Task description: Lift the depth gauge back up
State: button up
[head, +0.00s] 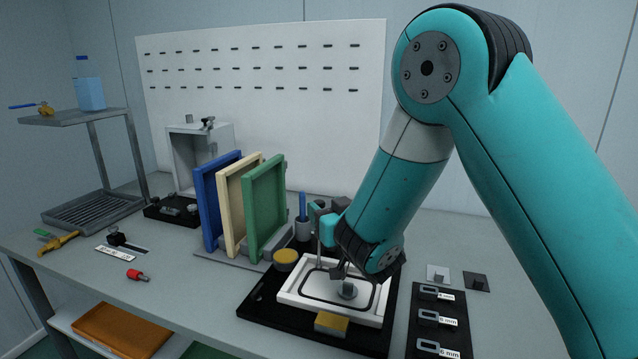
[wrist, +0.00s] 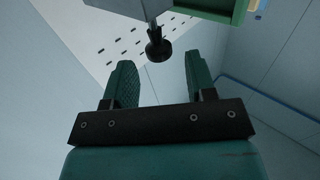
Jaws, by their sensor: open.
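My gripper (head: 338,271) is open and empty, low over the white panel (head: 291,292) in the black fixture (head: 262,312). In the wrist view, my two green fingers (wrist: 158,62) stand apart. A black round knob on a thin rod (wrist: 157,48) shows at the gap near the fingertips, with no visible contact. It may be part of the depth gauge; no label confirms this. My wrist hides part of the fixture's far side in the head view.
Blue, cream and green boards (head: 265,207) stand upright left of the fixture. A yellow round pad (head: 286,258) and a yellow block (head: 331,323) sit by the panel. A black gauge tray (head: 425,335) lies at right.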

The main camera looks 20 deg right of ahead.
aim_at(321, 205)
jog(key=w+p, duration=0.2)
jog(key=w, duration=0.1)
jog(key=shift+a+r, duration=0.2)
jog(key=shift+w+a+f+p, duration=0.1)
jog(key=shift+w+f+p, duration=0.1)
jog(key=shift+w+p, duration=0.25)
jog(key=shift+s, duration=0.1)
